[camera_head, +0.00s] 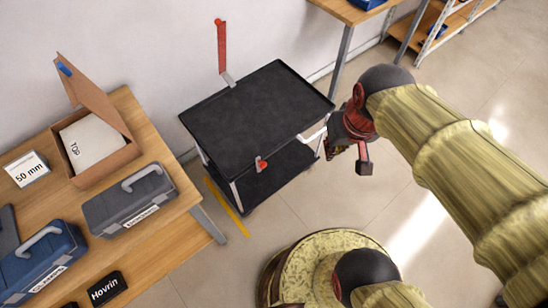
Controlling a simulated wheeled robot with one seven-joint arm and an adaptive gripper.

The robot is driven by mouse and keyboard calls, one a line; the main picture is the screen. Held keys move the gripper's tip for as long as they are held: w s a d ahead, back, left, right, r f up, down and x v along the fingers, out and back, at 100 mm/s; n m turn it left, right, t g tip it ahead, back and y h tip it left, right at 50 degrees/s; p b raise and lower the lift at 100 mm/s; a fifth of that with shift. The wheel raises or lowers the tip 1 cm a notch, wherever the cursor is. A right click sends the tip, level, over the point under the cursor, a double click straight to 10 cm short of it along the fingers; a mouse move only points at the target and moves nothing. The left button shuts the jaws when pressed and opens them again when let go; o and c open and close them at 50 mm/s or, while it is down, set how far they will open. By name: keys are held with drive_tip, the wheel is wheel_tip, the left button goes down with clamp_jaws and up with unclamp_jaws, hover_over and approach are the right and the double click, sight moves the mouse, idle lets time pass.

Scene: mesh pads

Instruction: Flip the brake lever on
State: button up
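A black two-tier cart (285,82) stands against the wall. A red lever with a small red knob (261,164) sits at its front side, between the upper tray and the lower shelf. A longer upright red bar (221,47) with a grey bracket rises at the cart's back edge. I cannot tell for certain which of these is the brake lever. My gripper (347,159) hangs right of the cart, near a pale handle (314,132) at its right corner. Its two fingers look spread apart and nothing shows between them. Contact with the cart is not clear.
A wooden table (211,205) at left holds a grey toolbox (130,200), a blue toolbox (42,262) and an open cardboard box (123,157). A yellow floor strip (226,206) runs beside the cart. Floor in front of the cart is clear.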

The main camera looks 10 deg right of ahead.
drive_tip(key=w+f+m+g, duration=0.1)
drive_tip(key=w+f, duration=0.1)
drive_tip(key=f, duration=0.1)
drive_tip(key=w+f+m+g+y+p, duration=0.1)
drive_tip(key=w+f, duration=0.2)
drive_tip(key=f, duration=0.1)
drive_tip(key=w+f+g+p, duration=0.1)
drive_tip(key=w+f+g, duration=0.1)
drive_tip(key=w+f, duration=0.1)
drive_tip(key=shift+w+a+f+m, duration=0.1)
drive_tip(key=shift+a+f+m, duration=0.2)
drive_tip(key=shift+m, duration=0.1)
clamp_jaws()
drive_tip(key=w+a+f+m+g+y+p, duration=0.1)
drive_tip(key=w+f+m, duration=0.25)
drive_tip(key=f, duration=0.45)
drive_tip(key=w+a+f+m+g+y+p, duration=0.1)
drive_tip(key=w+f+m+y, duration=0.2)
drive_tip(key=f, duration=0.5)
drive_tip(key=w+a+m+t, duration=0.1)
drive_tip(key=w+m, duration=0.3)
drive_tip(key=w, duration=0.3)
drive_tip(key=shift+f+h, duration=0.3)
drive_tip(key=shift+h, duration=0.1)
drive_tip(key=s+a+f+b, duration=0.3)
drive_tip(key=a+f+b, duration=0.1)
drive_tip(key=a+f, duration=0.3)
drive_tip(key=shift+f, duration=0.8)
drive_tip(key=shift+s+a, duration=0.1)
drive_tip(key=shift+a, duration=0.05)
